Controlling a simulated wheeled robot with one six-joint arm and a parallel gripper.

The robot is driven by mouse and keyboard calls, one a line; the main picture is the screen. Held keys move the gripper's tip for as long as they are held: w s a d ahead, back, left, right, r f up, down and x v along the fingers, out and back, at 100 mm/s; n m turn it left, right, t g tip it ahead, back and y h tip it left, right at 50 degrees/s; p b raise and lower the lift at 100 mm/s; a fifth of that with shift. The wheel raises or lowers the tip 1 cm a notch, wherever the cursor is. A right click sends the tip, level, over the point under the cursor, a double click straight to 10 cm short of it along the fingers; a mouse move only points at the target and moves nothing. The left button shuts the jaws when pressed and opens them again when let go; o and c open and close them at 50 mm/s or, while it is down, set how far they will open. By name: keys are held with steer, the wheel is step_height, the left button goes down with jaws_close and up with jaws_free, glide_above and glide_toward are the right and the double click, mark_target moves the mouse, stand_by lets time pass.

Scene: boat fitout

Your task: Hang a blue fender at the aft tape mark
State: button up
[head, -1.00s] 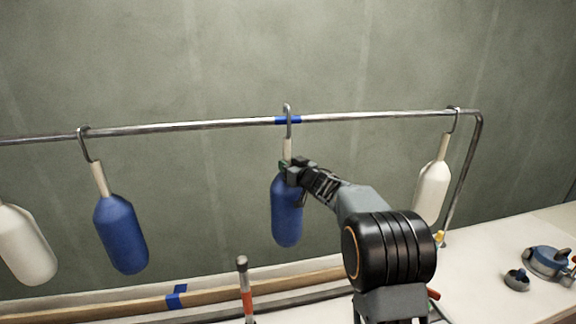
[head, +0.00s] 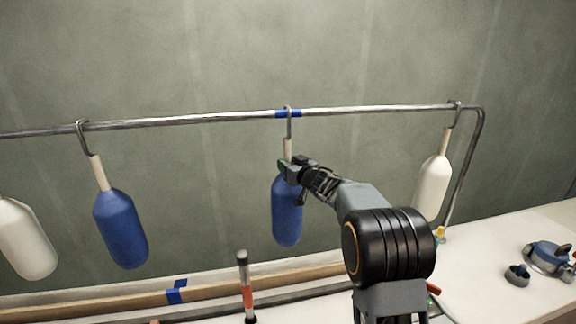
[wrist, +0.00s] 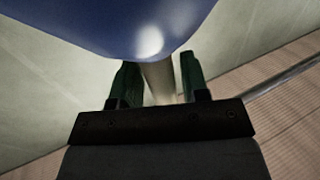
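A blue fender (head: 287,212) hangs upright from a grey hook (head: 289,122) at the blue tape mark (head: 281,114) on the metal rail (head: 200,119). The hook's bend stands slightly above the rail; I cannot tell whether it bears on it. My gripper (head: 288,170) is around the fender's pale neck, just above the blue body. The blue body (wrist: 120,22) fills the top of that view.
Another blue fender (head: 121,228) and a white fender (head: 26,240) hang at left; a white fender (head: 432,188) hangs by the rail's right bend. Below lie a plank with blue tape (head: 177,291), an orange-striped handle (head: 247,290) and a blue device (head: 547,255) on the bench (head: 485,256).

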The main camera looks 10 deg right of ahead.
steer(key=shift+o, duration=1.3)
steer(key=shift+f, duration=0.2)
steer(key=b+v, duration=0.3)
steer(key=v, duration=1.1)
steer(key=d+f+m+g+h, duration=0.2)
steer(key=d+f+m+h, duration=0.1)
steer(key=d+f+h, duration=0.45)
steer(key=s+f+m+g+h, duration=0.25)
steer(key=s+f+g, duration=0.2)
steer(key=s, duration=0.35)
steer(key=s+a+f+g+y, duration=0.1)
steer(key=s+a+g, duration=0.2)
steer(key=s+a, duration=0.3)
steer(key=s+a+f+g+y, duration=0.1)
steer(key=s+a+g+y, duration=0.1)
steer(key=s+a, duration=0.5)
steer(key=shift+s+n+g, duration=0.45)
steer(key=shift+s+g, duration=0.1)
steer(key=shift+s, duration=2.6)
